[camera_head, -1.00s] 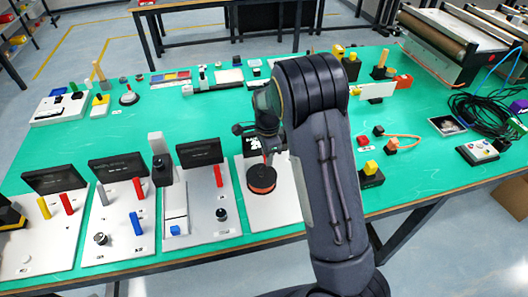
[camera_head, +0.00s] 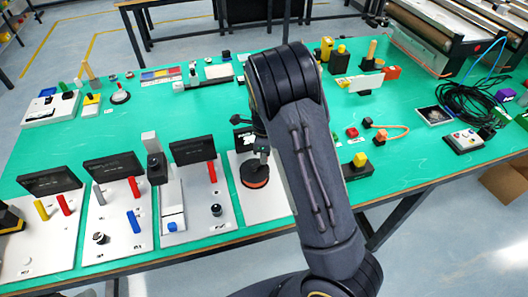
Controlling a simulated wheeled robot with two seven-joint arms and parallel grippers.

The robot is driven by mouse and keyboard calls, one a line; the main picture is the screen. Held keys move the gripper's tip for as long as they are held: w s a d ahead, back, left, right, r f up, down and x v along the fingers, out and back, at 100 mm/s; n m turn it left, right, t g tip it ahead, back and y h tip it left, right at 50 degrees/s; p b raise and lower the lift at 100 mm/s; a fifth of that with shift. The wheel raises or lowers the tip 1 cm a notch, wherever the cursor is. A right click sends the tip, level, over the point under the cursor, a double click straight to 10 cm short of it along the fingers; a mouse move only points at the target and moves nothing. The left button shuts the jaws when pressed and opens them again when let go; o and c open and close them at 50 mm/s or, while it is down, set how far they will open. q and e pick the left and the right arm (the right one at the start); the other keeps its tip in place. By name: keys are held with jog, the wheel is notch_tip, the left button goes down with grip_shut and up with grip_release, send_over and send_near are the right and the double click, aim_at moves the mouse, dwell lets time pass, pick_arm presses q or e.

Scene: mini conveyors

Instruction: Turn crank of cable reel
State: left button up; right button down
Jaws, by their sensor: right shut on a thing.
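The cable reel (camera_head: 255,175) is a dark round disc with an orange rim on a white board (camera_head: 268,205) at the middle front of the table. My right gripper (camera_head: 262,154) reaches down to the reel's upper right side. It is shut on the reel's crank, which its fingers and my arm mostly hide. My right forearm covers the board's right part.
White boards with black panels and coloured levers (camera_head: 134,188) stand left of the reel. A black cable coil (camera_head: 475,100) is farther right. The green table's (camera_head: 150,120) middle left is clear.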

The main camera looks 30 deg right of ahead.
jog(key=c, duration=1.3)
grip_release()
jog(key=shift+o, duration=0.2)
notch_tip(320, 180, up, 8)
jog(key=shift+f, duration=0.1)
